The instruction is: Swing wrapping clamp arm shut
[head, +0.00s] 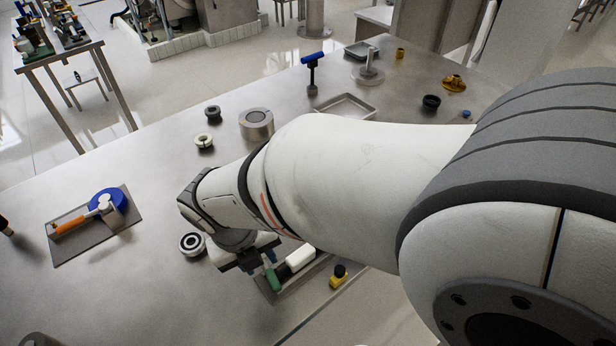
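My gripper (250,262) is low over the front of the table, partly covered by my own arm. Its fingers are too hidden to tell whether they are open or shut. Beside it is a fixture with a green handle-like part (272,278) and a white cylinder (300,259) over a dark-edged base. The gripper is close to the green part; I cannot tell whether they touch. At the left, a grey plate (75,250) carries an orange handle (70,226), a metal arm and a blue disc (108,199). I cannot tell for sure which fixture has the wrapping clamp arm.
A black-and-white ring (192,244) lies just left of my gripper. A yellow-and-black button box (339,276) stands right of the fixture. A metal cylinder (256,124), small rings and a tray (345,107) are farther back.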

